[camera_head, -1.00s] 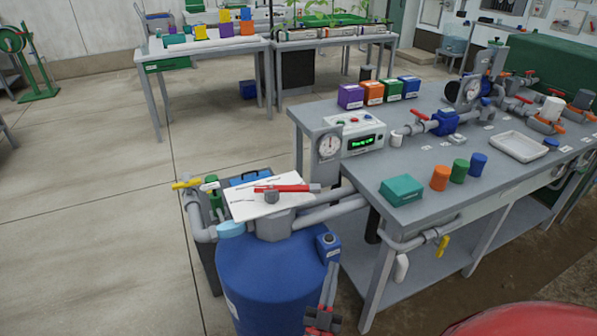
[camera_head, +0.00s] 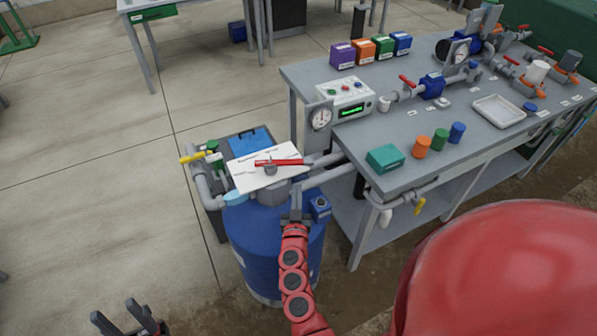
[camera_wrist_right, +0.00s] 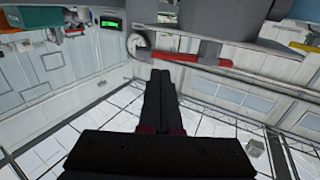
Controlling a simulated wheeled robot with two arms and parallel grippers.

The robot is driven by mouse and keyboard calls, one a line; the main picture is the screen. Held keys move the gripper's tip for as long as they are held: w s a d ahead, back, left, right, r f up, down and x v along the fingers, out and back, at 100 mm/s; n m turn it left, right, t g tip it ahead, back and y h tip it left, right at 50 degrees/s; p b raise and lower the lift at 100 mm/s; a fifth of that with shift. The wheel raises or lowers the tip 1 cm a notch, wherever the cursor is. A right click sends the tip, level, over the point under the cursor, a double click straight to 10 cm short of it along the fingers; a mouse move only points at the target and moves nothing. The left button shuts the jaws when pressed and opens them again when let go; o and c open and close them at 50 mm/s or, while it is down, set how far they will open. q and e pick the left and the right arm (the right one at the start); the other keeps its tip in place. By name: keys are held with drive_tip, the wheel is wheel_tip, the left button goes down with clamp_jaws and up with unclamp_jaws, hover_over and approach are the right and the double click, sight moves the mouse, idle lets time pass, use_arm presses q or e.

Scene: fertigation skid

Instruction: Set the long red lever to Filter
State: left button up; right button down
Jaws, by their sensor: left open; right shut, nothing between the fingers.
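The long red lever (camera_head: 279,162) lies across a white label plate (camera_head: 247,178) on top of the blue tank (camera_head: 262,245). Its bar runs roughly left to right from a grey hub; the plate's lettering is too small to read. My right gripper (camera_head: 296,207) is shut and empty, in front of the plate and a little below the lever. In the right wrist view, the shut black fingers (camera_wrist_right: 160,78) point toward the red lever (camera_wrist_right: 188,60), with no clear contact seen. My left gripper (camera_head: 117,312) is open and empty at the lower left, away from the tank.
Left of the plate are grey pipes with a yellow-handled valve (camera_head: 193,157). A small blue box (camera_head: 319,208) sits on the tank's right side. A grey bench (camera_head: 365,135) with gauges and coloured blocks stands to the right.

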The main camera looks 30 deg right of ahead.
sight(299, 163)
drive_tip(key=x, duration=0.7)
drive_tip(key=shift+r, duration=0.1)
drive_tip(key=shift+w+d+r+n+t+y, duration=0.1)
drive_tip(key=shift+w+d+n+t+y, duration=0.2)
drive_tip(key=shift+w+d+y, duration=0.15)
drive_tip(key=shift+d+r+n+y, duration=0.1)
drive_tip(key=shift+r+n+y, duration=0.05)
drive_tip(key=shift+n+y, duration=0.35)
drive_tip(key=shift+t, duration=0.3)
drive_tip(key=shift+r, duration=0.1)
